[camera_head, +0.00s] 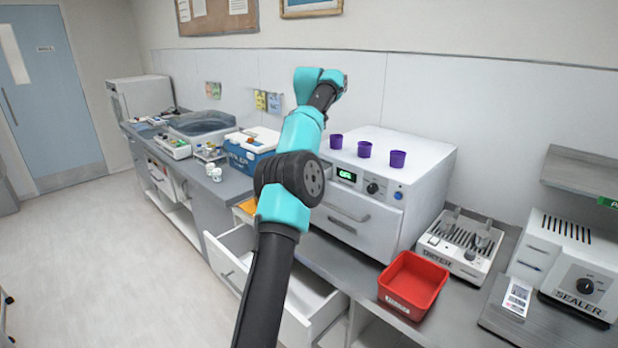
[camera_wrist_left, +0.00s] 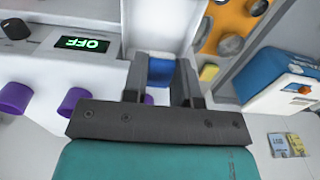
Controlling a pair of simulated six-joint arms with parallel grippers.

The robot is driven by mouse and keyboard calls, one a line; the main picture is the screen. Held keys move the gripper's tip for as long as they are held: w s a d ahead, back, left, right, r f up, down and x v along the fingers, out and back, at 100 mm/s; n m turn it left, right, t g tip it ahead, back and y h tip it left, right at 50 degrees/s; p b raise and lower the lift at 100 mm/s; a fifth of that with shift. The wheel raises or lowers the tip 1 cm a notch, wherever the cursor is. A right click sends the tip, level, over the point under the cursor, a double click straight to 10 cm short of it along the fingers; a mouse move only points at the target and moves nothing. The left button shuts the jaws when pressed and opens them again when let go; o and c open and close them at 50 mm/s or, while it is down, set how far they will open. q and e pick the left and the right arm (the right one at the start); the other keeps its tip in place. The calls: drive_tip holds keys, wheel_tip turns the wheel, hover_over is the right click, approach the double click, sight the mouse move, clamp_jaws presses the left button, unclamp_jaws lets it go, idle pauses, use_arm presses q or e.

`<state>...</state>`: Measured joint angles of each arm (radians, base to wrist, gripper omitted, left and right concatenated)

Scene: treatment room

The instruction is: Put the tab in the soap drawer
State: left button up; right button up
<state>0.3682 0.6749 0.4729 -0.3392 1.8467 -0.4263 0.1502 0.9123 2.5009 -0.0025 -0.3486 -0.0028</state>
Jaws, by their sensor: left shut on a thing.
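The tab (camera_wrist_left: 160,72) looks blue and sits between the two dark fingers of my left gripper (camera_wrist_left: 160,84) in the left wrist view. The gripper is shut on it. In the head view my left arm hides its own gripper and the tab. A white, pulled-out part (camera_wrist_left: 165,22) that looks like the soap drawer lies just beyond the fingers, left of the machine's display in the room. I cannot tell whether the tab touches it. The white machine (camera_head: 410,195) stands on the counter, its green display (camera_wrist_left: 82,43) reading OFF. My right gripper is not in view.
Purple cups (camera_head: 397,158) stand on the machine. An orange tray (camera_wrist_left: 232,22) with round holes and a blue-and-white box (camera_head: 250,153) are left of it. A large counter drawer (camera_head: 318,303) stands open below. A red bin (camera_head: 412,285) and a rack (camera_head: 460,245) are right.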

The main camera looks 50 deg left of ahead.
use_arm(q)
drive_tip(key=shift+f, duration=3.1)
drive_tip(key=shift+f, duration=1.9)
drive_tip(key=shift+f, duration=0.1)
drive_tip(key=o, duration=0.9)
